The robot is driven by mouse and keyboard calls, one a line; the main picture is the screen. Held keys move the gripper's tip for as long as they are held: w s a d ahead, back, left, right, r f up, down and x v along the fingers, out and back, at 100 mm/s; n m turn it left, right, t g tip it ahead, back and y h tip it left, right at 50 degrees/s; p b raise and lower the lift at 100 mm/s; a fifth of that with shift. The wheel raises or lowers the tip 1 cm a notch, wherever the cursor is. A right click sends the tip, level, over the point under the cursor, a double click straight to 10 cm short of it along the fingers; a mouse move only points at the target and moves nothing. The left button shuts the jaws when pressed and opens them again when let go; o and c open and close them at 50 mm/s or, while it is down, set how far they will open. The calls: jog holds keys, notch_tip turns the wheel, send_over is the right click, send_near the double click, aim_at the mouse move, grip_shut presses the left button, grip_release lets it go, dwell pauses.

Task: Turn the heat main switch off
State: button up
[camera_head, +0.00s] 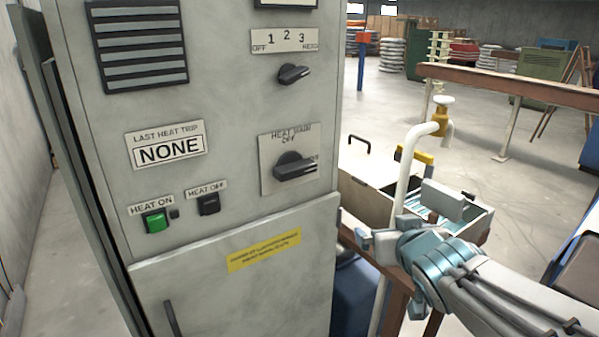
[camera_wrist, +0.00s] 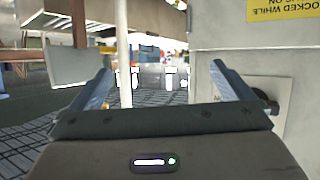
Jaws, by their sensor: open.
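The heat main switch (camera_head: 294,168) is a dark rotary knob on a light plate on the grey cabinet's front. Its handle lies nearly level, pointing right, with OFF printed above it. In the wrist view, the dark knob (camera_wrist: 266,101) and its plate show at the right, partly behind a finger. My gripper (camera_head: 408,222) is open and empty, to the right of and lower than the switch in the head view, apart from it. Its two fingers (camera_wrist: 161,76) stand wide apart in the wrist view.
The cabinet (camera_head: 225,80) also carries a 1-2-3 selector knob (camera_head: 294,74), a green HEAT ON button (camera_head: 155,222) and a dark HEAT OFF button (camera_head: 209,204).

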jog(key=w+a+r+n+t+y, duration=0.1)
jog(key=a+r+n+t+y, duration=0.1)
jog(key=a+r+y, duration=0.15)
jog(key=n+y, duration=0.4)
jog(key=y, duration=0.2)
send_near(300, 171)
jog(key=x, duration=1)
jog(key=shift+b, duration=0.4)
